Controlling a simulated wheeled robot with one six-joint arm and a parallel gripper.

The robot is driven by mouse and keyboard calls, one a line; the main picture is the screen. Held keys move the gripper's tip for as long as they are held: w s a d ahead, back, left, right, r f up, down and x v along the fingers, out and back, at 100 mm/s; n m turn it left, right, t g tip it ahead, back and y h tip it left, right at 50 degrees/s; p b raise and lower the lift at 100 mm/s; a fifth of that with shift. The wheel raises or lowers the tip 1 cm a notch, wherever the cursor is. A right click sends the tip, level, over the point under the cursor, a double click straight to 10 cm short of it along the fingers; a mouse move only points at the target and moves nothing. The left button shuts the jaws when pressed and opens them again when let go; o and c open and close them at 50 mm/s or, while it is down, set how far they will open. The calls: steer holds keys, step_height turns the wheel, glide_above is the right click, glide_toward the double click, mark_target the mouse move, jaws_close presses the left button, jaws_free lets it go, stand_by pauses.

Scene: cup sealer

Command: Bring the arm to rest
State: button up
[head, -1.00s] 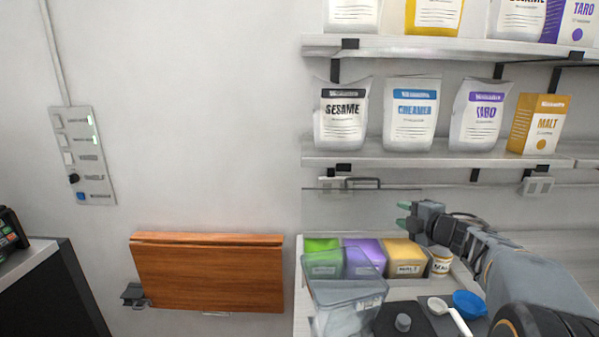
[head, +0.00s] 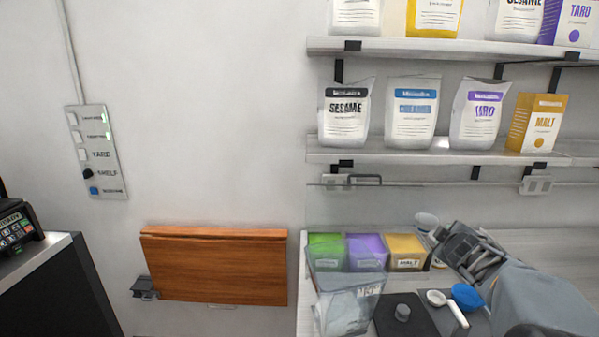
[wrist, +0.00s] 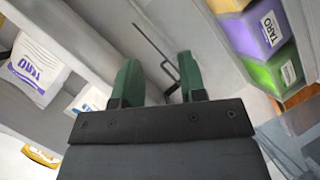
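My arm reaches in from the lower right of the head view, with my gripper's dark body (head: 458,245) above the counter, at the right of the colored bins. Its fingertips cannot be made out there. In the wrist view, my gripper (wrist: 157,80) shows two green fingers standing apart with nothing between them. Beyond them are the wall and a thin dark rail.
Green (head: 325,252), purple (head: 366,252) and yellow (head: 406,252) bins line the counter. A clear container (head: 345,300), white scoop (head: 448,307) and blue scoop (head: 466,297) are close by. Shelves (head: 450,155) of powder bags hang above. A brown folded panel (head: 214,265) is at left.

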steer(key=s+a+f+m+g+y, duration=0.2)
steer(key=s+a+f+m+g, duration=0.1)
steer(key=s+a, duration=0.7)
steer(key=s+a+f+m+g+y, duration=0.2)
steer(key=s+a+f+m+g, duration=0.2)
steer(key=s+a, duration=0.7)
steer(key=s+m+g, duration=0.1)
steer(key=s, duration=0.1)
steer(key=shift+s+a+f+m, duration=0.15)
steer(key=shift+s+f+m, duration=0.15)
steer(key=shift+s, duration=0.1)
